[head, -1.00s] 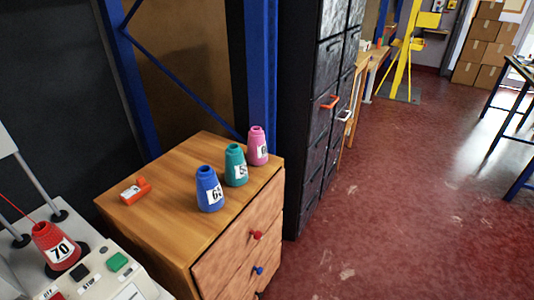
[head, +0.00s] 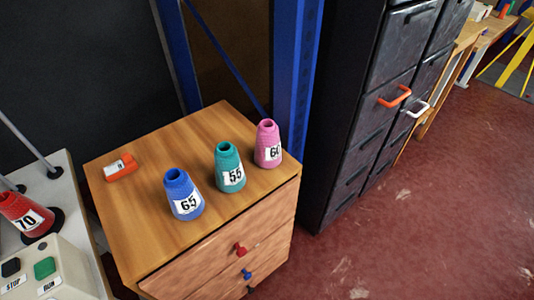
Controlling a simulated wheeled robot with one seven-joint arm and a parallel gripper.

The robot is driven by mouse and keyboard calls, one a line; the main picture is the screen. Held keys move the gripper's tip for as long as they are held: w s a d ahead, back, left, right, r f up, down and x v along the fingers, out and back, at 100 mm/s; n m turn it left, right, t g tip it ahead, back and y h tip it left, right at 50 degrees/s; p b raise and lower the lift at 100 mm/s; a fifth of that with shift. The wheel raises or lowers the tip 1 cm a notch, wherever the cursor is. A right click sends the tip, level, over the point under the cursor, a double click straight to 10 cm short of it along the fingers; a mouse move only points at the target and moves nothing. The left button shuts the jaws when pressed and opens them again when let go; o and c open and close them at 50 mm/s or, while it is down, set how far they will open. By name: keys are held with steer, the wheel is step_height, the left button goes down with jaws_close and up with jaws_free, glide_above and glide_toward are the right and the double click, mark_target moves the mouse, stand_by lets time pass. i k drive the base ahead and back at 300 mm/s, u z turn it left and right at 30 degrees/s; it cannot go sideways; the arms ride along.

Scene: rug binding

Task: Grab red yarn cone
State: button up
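The red yarn cone (head: 24,216) bears a white label reading 70. My gripper does not show in the head view.
A wooden cabinet (head: 135,215) stands right of the machine. On its top are a blue cone (head: 182,192), a teal cone (head: 229,166), a pink cone (head: 268,143) and an orange object (head: 120,168). A dark drawer cabinet (head: 345,150) stands beyond. Red floor (head: 420,230) at right is clear.

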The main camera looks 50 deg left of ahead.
mark_target(33, 219)
steer(key=i, duration=1.6)
steer(key=u, duration=3.3)
